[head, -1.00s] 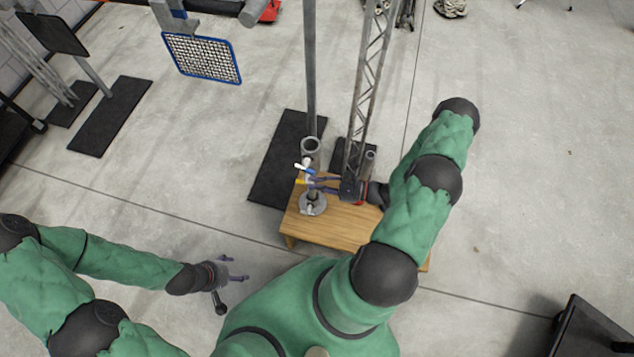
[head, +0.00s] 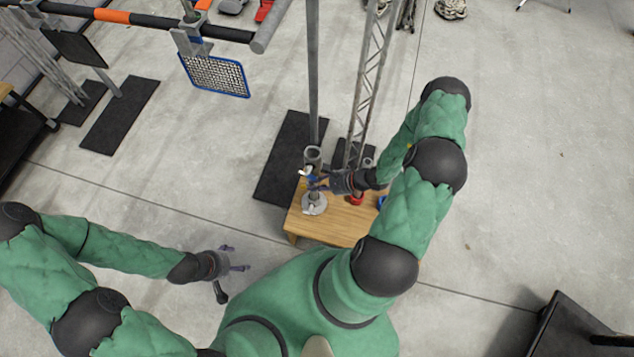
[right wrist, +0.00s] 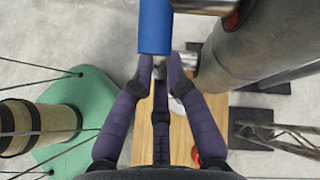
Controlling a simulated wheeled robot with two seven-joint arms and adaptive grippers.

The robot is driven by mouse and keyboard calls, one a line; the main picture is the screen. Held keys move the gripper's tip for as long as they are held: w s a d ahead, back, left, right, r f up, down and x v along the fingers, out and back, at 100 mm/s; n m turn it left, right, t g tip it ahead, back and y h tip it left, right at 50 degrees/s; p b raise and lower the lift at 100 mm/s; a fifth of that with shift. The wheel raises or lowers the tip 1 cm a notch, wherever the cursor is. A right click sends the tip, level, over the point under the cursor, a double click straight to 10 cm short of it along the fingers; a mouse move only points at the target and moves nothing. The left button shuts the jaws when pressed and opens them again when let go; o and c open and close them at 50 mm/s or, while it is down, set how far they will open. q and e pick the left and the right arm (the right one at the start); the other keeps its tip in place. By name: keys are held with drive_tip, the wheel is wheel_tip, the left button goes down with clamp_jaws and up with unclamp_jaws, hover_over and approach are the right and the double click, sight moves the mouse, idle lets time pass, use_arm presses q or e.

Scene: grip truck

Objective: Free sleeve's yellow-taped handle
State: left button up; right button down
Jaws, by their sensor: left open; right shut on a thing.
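A grey metal sleeve (head: 313,156) stands upright on a round flanged base (head: 314,207) on a small wooden table. A blue-taped handle (head: 312,178) sticks out at its side, with a white part beside it. My right gripper (head: 318,182) reaches in from the right. In the right wrist view its fingertips close on the blue-taped handle (right wrist: 155,28), next to the big grey tube (right wrist: 235,50). I cannot make out yellow tape in either current view; it may be hidden. My left gripper (head: 240,258) is open and empty, left of the table and away from the sleeve.
The wooden table (head: 345,225) also holds a red item (head: 355,198) and a blue item (head: 382,202). A tall pole (head: 313,70) and a lattice truss (head: 368,80) rise behind the sleeve. A blue-framed grid (head: 215,76) hangs at upper left.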

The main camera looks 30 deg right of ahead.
drive_tip(key=shift+w+a+r, duration=0.1)
drive_tip(key=shift+a, duration=0.05)
idle(0.3)
drive_tip(key=c, duration=1.3)
unclamp_jaws()
drive_tip(key=shift+o, duration=0.2)
drive_tip(key=v, duration=1.2)
drive_tip(key=shift+w, duration=0.1)
